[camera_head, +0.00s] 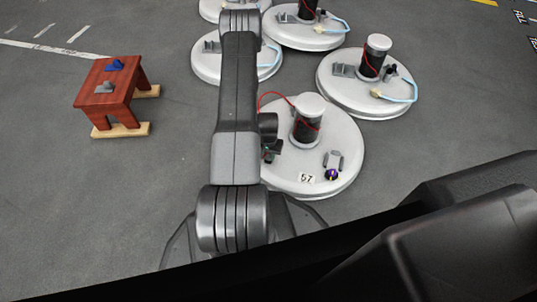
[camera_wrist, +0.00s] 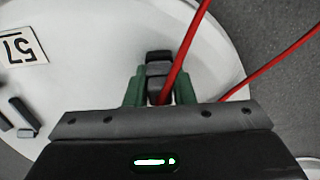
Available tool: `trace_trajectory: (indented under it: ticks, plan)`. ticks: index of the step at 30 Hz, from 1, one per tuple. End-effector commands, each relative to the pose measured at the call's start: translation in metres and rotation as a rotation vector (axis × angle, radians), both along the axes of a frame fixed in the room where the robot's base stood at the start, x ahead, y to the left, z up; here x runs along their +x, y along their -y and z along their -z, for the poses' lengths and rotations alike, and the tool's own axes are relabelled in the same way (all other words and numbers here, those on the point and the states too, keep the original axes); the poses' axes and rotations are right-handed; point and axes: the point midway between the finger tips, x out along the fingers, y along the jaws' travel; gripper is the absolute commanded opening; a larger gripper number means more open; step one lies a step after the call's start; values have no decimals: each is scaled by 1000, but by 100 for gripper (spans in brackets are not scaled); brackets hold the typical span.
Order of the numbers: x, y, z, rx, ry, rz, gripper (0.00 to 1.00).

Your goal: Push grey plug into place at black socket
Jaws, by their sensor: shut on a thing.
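My gripper (camera_wrist: 159,88) has green fingers closed on the grey plug (camera_wrist: 157,82), with the red cable running up and right from it in the wrist view. Just beyond the plug is a dark block (camera_wrist: 158,57), which looks like the black socket. The plug lies in line with it, but I cannot tell how far it is seated. In the head view my gripper (camera_head: 271,152) is low over the left part of the white tank lid (camera_head: 345,130). My arm hides part of that area, and the plug cannot be made out there.
The lid bears a black motor with a white cap (camera_head: 310,105), a label reading 57 (camera_head: 307,178), a grey fitting (camera_head: 333,160) and a purple and yellow part (camera_head: 331,175). Several similar tanks stand behind. A red-brown stool (camera_head: 107,88) stands left on open floor.

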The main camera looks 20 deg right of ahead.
Motion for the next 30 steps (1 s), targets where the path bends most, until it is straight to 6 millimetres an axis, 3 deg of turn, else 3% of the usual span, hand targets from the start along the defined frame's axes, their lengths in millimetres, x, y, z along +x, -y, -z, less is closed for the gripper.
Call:
trace_trajectory:
  ticks: [1,17,30]
  plan:
    - [1,0,11,-1,6,0,0]
    - [0,0,11,-1,6,-1,0]
    - [1,0,23,-1,6,-1,0]
